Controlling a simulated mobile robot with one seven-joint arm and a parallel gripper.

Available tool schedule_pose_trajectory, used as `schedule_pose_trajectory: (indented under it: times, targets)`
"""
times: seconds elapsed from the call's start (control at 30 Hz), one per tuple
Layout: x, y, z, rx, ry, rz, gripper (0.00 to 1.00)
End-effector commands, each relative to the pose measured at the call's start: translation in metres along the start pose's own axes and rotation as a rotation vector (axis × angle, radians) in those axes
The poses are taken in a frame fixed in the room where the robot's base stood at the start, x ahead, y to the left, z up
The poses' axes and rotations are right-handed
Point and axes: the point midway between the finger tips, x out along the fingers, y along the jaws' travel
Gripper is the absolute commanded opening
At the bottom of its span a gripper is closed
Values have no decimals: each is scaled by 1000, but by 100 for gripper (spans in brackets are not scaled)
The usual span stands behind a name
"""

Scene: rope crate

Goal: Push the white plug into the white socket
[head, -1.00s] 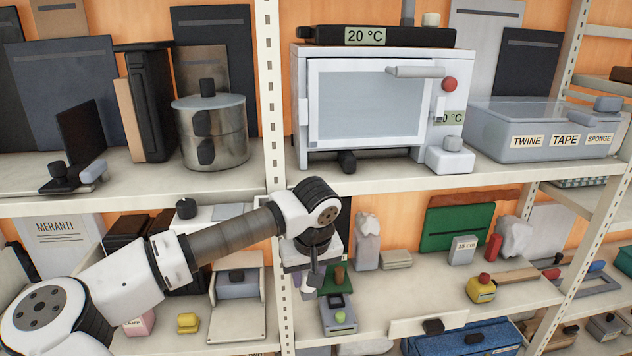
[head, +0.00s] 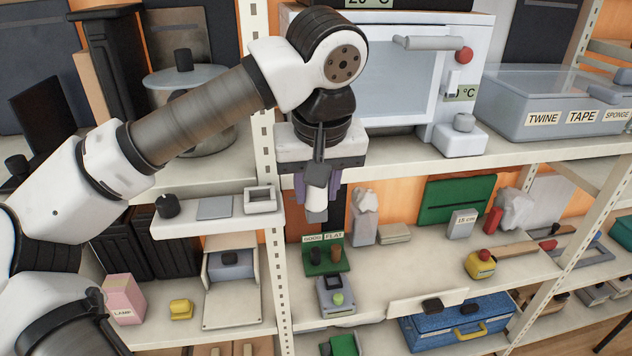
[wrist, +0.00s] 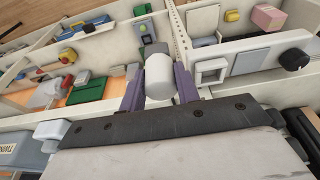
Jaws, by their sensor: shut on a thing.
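My gripper (head: 317,192) has purple fingers shut on the white plug (head: 317,214), a short white cylinder whose lower end sticks out below them. In the wrist view the plug (wrist: 159,76) sits between the two fingers. The white socket (head: 260,198) looks like a small square frame with an opening, at the right end of a white ledge left of the shelf post. It also shows in the wrist view (wrist: 210,71), to the right of the plug. The plug is held in the air, apart from the socket and to its right in the head view.
The ledge also carries a grey plate (head: 215,208) and a black knob (head: 168,205). The perforated shelf post (head: 272,240) stands close by. An oven (head: 385,85) is on the shelf behind my gripper. Below are a green stand (head: 325,258) and a grey device (head: 336,297).

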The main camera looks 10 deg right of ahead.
Motion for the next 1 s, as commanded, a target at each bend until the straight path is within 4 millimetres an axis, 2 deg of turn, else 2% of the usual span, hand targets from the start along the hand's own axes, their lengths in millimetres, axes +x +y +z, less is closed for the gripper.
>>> schedule_pose_trajectory:
  times: [0.27,1.0]
  targets:
    - [2,-11,-9,-1,0,2,2]
    - [15,-64,-60,-1,0,1,2]
